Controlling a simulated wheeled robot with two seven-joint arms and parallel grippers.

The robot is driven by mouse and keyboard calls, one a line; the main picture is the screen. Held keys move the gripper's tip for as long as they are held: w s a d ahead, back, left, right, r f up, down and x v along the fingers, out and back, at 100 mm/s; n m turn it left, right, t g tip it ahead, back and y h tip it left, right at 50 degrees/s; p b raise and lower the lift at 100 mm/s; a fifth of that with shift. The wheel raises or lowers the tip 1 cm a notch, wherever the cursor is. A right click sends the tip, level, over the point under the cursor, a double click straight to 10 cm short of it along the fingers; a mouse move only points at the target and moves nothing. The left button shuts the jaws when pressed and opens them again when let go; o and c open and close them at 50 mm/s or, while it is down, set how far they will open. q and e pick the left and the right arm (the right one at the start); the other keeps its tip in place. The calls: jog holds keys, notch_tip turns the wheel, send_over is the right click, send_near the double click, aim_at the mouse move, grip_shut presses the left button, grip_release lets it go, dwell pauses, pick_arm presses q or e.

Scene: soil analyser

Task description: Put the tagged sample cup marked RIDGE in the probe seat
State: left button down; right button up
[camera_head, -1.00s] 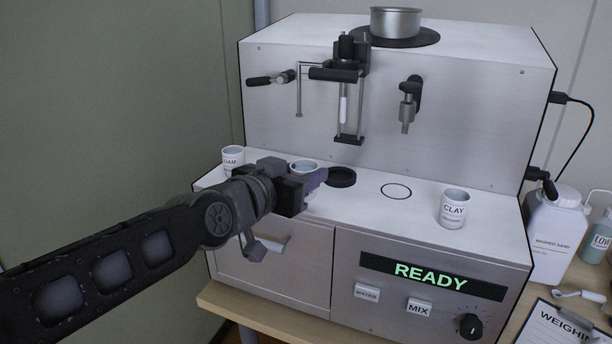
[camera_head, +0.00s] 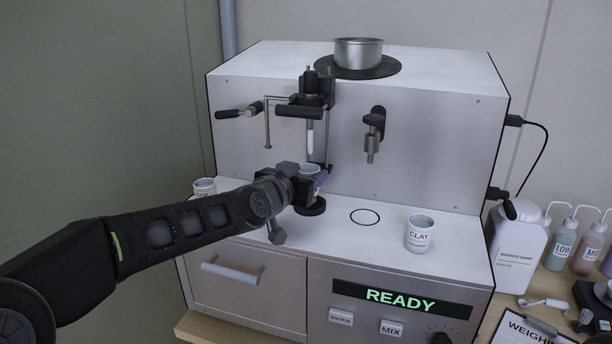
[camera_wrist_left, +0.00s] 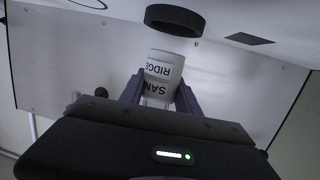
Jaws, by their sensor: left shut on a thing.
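The RIDGE sample cup (camera_head: 310,170) is white and is held upright in my left gripper (camera_head: 312,183), which is shut on it. Its label also shows, upside down, in the left wrist view (camera_wrist_left: 162,72), between the purple fingers. The probe seat (camera_head: 312,208), a black ring on the analyser's deck, lies below the cup, partly hidden by the gripper. In the left wrist view the seat (camera_wrist_left: 174,20) shows apart from the cup's base. The probe (camera_head: 310,140) hangs above and behind the cup. My right gripper is not in view.
The CLAY cup (camera_head: 419,235) stands on the deck to the right, past a bare printed circle (camera_head: 365,217). Another cup (camera_head: 204,188) stands at the deck's left end. A spout (camera_head: 373,140) juts from the analyser's panel. The display (camera_head: 402,298) reads READY.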

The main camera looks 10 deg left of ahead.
pick_arm(q)
jog(key=shift+w, duration=0.1)
jog(key=shift+w+d, duration=0.1)
jog(key=shift+w, duration=0.15)
jog(key=shift+f+b, duration=0.6)
jog(key=shift+f, duration=1.15)
jog(key=shift+f, duration=0.15)
jog(key=c, duration=0.9)
grip_release()
jog(key=shift+o, duration=0.2)
